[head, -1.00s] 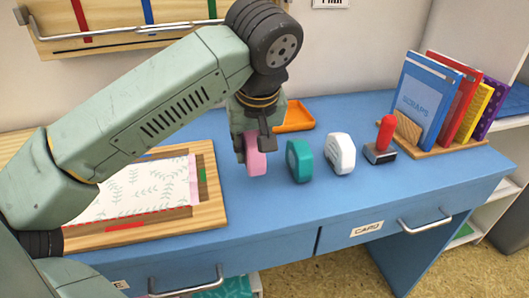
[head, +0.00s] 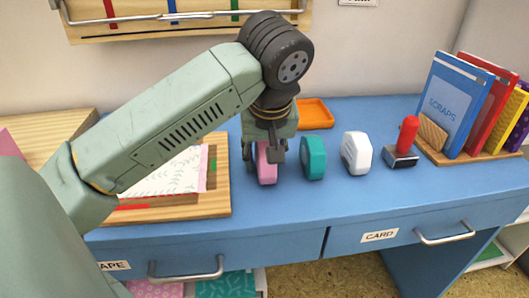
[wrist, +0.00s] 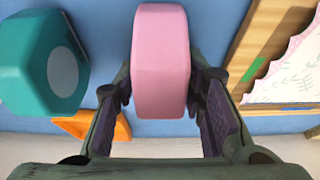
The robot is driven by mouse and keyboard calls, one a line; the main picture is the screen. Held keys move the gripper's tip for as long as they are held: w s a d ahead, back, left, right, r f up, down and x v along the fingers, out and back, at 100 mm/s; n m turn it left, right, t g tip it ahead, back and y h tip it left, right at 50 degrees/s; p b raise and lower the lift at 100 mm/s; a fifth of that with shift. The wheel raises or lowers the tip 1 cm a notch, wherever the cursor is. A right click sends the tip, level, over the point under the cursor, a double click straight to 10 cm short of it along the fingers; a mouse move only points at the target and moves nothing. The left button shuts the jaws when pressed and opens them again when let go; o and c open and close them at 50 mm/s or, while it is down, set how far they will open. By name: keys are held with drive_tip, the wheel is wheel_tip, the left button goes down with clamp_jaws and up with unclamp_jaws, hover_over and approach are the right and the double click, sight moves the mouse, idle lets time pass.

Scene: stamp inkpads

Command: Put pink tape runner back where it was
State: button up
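The pink tape runner (head: 266,163) is upright at the left end of a row on the blue desk, its lower end at or very near the desktop. My gripper (head: 264,158) points down with a finger on each side of it. In the wrist view the pink tape runner (wrist: 160,65) sits between both fingertips (wrist: 160,92), which appear to touch its sides, so the gripper looks shut on it. The teal tape runner (head: 313,158) stands just right of it, apart from it; it also shows in the wrist view (wrist: 40,62).
Right of the teal one stand a white tape runner (head: 357,152) and a red-handled stamp (head: 404,145). An orange tray (head: 318,115) lies behind. A wooden tray (head: 222,190) with patterned paper is on the left. Books (head: 445,105) stand at right.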

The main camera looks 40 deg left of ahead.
drive_tip(key=shift+o, duration=0.6)
drive_tip(key=shift+r, duration=0.1)
drive_tip(key=shift+r, duration=0.3)
drive_tip(key=p+v, duration=0.1)
drive_tip(key=v, duration=1)
drive_tip(key=shift+d+r, duration=0.1)
drive_tip(key=shift+r, duration=0.2)
drive_tip(key=shift+c, duration=0.3)
